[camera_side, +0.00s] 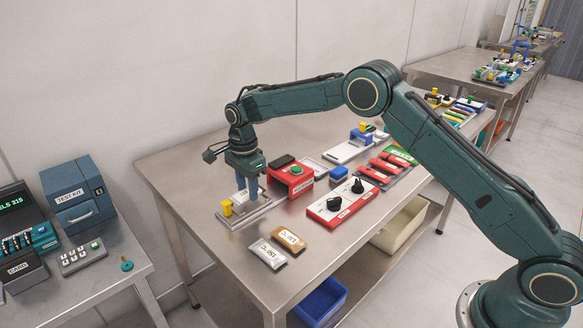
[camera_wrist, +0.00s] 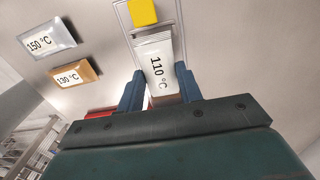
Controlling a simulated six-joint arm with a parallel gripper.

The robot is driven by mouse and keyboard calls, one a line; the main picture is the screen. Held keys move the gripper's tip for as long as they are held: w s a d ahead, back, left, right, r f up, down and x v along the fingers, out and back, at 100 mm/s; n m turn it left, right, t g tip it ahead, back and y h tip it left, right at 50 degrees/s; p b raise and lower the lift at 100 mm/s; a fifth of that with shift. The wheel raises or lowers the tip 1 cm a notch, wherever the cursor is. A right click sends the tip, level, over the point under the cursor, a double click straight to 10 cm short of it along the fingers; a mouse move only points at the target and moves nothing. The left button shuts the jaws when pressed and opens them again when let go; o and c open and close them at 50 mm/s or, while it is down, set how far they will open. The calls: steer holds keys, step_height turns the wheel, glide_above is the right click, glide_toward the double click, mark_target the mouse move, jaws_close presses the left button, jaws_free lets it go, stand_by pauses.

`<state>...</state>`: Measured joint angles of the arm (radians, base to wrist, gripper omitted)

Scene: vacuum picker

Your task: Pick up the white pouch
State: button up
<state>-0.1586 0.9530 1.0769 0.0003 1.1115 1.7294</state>
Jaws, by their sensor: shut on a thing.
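The white pouch, marked 110 °C in the wrist view (camera_wrist: 154,52), stands in or just over a grey tray fixture (camera_side: 257,212) with a yellow block. In the side view the white pouch (camera_side: 240,198) is partly hidden by my fingers. My gripper (camera_side: 248,190) points down over the fixture with its blue fingers on both sides of the pouch. The wrist view also shows my gripper (camera_wrist: 160,93) shut on it. I cannot tell whether the pouch is clear of the fixture.
A silver pouch (camera_side: 267,254) and a brown pouch (camera_side: 289,240) lie in front on the steel table (camera_side: 225,262). A red box with a green button (camera_side: 292,178) stands close right of my gripper. A red panel with black knobs (camera_side: 342,203) is further right.

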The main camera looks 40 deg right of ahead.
step_height(320, 180, up, 18)
stand_by(0.5)
steer(key=shift+f, duration=0.1)
stand_by(0.5)
